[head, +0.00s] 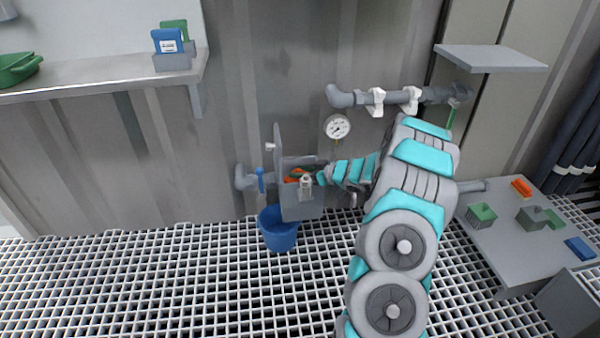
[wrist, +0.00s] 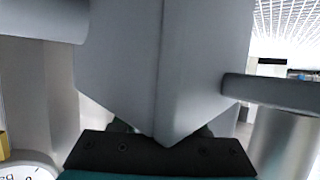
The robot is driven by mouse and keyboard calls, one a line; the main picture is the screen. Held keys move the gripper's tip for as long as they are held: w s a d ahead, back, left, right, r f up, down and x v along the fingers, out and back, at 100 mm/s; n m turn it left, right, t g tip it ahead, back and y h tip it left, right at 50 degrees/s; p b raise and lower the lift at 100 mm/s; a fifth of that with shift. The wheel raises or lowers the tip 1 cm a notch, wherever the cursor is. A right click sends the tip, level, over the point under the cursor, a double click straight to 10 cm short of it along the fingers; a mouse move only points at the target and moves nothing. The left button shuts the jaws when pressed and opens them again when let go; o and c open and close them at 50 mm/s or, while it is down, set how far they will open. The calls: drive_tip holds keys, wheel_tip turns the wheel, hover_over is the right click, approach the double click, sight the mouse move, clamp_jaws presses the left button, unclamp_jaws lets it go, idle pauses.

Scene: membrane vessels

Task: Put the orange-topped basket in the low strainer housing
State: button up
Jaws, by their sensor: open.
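The low strainer housing (head: 302,208) is a grey box on the wall pipe, with its lid (head: 278,155) standing open at the left. Orange and green parts (head: 293,178) show in its mouth. The orange looks like the basket's top, but how deep it sits is hidden. My gripper (head: 314,180) is open at the housing's right front, close to the orange part. In the wrist view a large grey cornered body (wrist: 160,60), apparently the housing, fills the middle and hides my fingertips.
A blue bucket (head: 278,232) stands below the housing. A blue-handled valve (head: 261,180) is left of it and a gauge (head: 338,127) above. At right, a low table (head: 500,248) holds an orange-topped piece (head: 521,187), green-topped pieces (head: 482,213) and a blue one (head: 580,248).

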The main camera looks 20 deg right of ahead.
drive_tip(key=shift+s+d+r, duration=0.1)
drive_tip(key=shift+r, duration=0.1)
drive_tip(key=p+v, duration=0.2)
drive_tip(key=v, duration=1)
wheel_tip(320, 180, up, 10)
drive_tip(key=w+m+g+h, duration=0.1)
drive_tip(key=m+g+h, duration=0.15)
drive_tip(key=h, duration=0.65)
drive_tip(key=s+a+m+g, duration=0.1)
drive_tip(key=s+a+g, duration=0.2)
drive_tip(key=s+a, duration=0.5)
drive_tip(key=s+a+r+m+g+y, duration=0.1)
drive_tip(key=s+a+g, duration=0.3)
drive_tip(key=s+a, duration=0.5)
drive_tip(key=s+a+m+g+y, duration=0.1)
drive_tip(key=s+a+g, duration=0.3)
drive_tip(key=s, duration=2.2)
drive_tip(key=a, duration=0.5)
drive_tip(key=shift+r, duration=0.25)
drive_tip(key=shift+a+m, duration=0.1)
drive_tip(key=shift+m, duration=0.15)
